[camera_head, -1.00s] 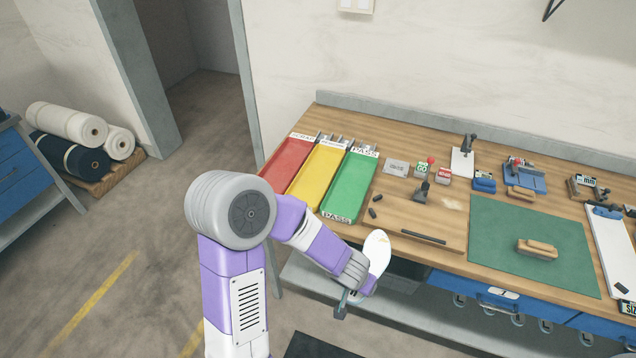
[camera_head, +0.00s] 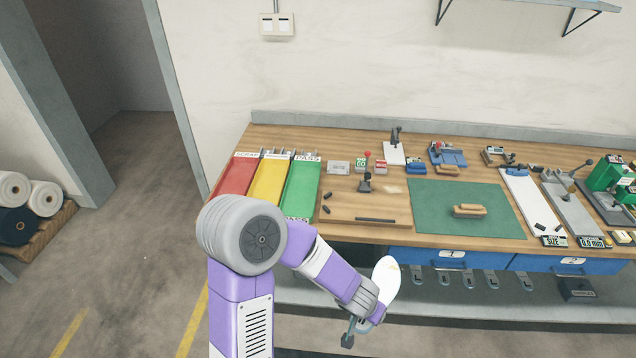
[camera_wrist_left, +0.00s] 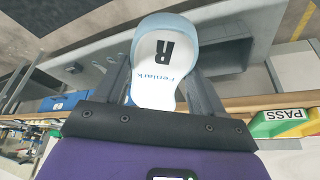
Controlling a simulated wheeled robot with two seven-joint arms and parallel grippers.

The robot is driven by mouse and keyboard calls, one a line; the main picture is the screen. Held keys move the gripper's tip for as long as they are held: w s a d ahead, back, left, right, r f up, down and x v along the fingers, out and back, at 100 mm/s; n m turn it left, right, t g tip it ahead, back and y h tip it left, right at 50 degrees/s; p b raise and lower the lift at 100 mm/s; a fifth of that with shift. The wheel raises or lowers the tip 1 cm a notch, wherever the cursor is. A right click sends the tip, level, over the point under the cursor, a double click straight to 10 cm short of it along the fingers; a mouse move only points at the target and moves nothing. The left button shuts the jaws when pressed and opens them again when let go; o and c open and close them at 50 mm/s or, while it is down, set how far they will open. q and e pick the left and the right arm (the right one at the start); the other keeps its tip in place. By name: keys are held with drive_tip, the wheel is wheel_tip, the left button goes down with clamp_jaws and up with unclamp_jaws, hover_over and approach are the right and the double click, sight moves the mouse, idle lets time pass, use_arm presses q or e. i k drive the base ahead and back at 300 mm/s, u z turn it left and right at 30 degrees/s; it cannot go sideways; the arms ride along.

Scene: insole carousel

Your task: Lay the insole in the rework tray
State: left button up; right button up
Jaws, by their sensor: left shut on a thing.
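The insole (camera_head: 386,277) is white, and in the left wrist view (camera_wrist_left: 158,88) it shows a pale blue heel end, a black letter R and small blue lettering. My left gripper (camera_head: 368,312) is shut on it and holds it in the air in front of the bench's front edge. Both fingers show beside the insole in the left wrist view (camera_wrist_left: 161,78). The yellow tray (camera_head: 267,184), the middle one of three, lies on the bench's left end, up and left of the gripper. Its label is too small to read surely. My right gripper is not in view.
A red tray (camera_head: 236,177) and a green PASS tray (camera_head: 301,188) flank the yellow one. My left arm covers the trays' near ends partly. A green mat (camera_head: 466,222) with a tan block (camera_head: 469,211), stands and small tools occupy the bench (camera_head: 345,235). Blue drawers (camera_head: 452,258) hang below.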

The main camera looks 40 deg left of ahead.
sight(268, 189)
drive_tip(key=z, duration=1.55)
drive_tip(key=i, duration=1.3)
drive_tip(key=u, duration=3.65)
drive_tip(key=i, duration=0.2)
drive_tip(key=u, duration=0.25)
